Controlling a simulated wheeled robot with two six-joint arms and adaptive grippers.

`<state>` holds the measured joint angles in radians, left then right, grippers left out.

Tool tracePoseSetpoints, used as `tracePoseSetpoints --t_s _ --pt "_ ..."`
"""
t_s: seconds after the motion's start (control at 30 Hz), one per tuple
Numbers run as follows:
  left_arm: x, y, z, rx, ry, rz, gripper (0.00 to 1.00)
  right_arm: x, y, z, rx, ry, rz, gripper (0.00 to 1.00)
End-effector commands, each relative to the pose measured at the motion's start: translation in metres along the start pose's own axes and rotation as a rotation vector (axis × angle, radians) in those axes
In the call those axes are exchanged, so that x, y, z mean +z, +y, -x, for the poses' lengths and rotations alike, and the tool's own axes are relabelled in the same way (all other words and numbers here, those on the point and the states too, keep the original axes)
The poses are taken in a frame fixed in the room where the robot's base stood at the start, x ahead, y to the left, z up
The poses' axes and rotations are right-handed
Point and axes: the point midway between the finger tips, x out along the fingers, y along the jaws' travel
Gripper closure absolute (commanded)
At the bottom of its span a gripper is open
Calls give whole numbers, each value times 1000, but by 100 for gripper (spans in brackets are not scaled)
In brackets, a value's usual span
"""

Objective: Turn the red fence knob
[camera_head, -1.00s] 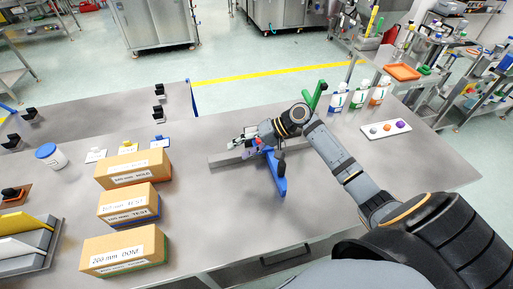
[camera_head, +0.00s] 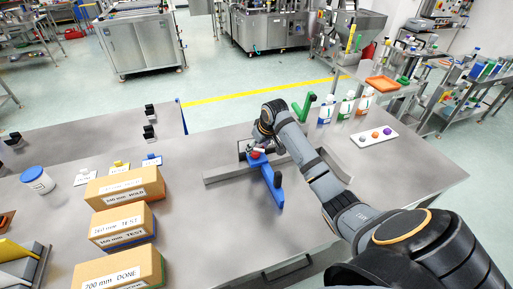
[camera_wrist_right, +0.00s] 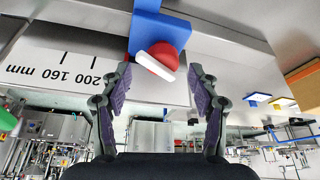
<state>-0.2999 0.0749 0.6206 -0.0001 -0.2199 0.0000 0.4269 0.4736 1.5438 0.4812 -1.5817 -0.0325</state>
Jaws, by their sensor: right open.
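The red fence knob (camera_head: 257,154) sits on the blue fence (camera_head: 268,182) on the grey table, partly hidden by my right arm. In the right wrist view the red knob (camera_wrist_right: 171,56) has a white bar across it and sits under the blue fence block (camera_wrist_right: 157,30). My right gripper (camera_wrist_right: 160,82) is open, its two dark fingers either side of the knob's line. The knob shows just beyond the fingertips, and no contact is visible. In the head view the right gripper is mostly hidden behind its own wrist. My left gripper is not in view.
A metal rail (camera_head: 225,172) runs beside the fence; its scale (camera_wrist_right: 75,70) reads 200 and 160 mm. A green post (camera_head: 304,106) stands behind. Cardboard boxes (camera_head: 122,222) are at left, bottles (camera_head: 345,106) and a white tray (camera_head: 374,138) at right. The front table middle is clear.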

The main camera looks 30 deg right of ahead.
Motion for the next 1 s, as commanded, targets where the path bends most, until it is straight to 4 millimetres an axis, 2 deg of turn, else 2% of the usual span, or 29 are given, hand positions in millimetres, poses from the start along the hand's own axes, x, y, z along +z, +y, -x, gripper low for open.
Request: tracePoseSetpoints --t_s 0.2,0.47,0.57,0.87,1.0 --pt "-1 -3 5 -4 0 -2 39 0 0 -22 0 -1 0 39" --pt "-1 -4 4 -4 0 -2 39 0 0 -25 1 1 0 39" --pt "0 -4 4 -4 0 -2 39 0 0 -25 1 0 0 50" --pt "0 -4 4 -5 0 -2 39 0 0 -25 1 0 0 90" --pt "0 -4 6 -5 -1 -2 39 0 0 -25 2 -1 -4 93"
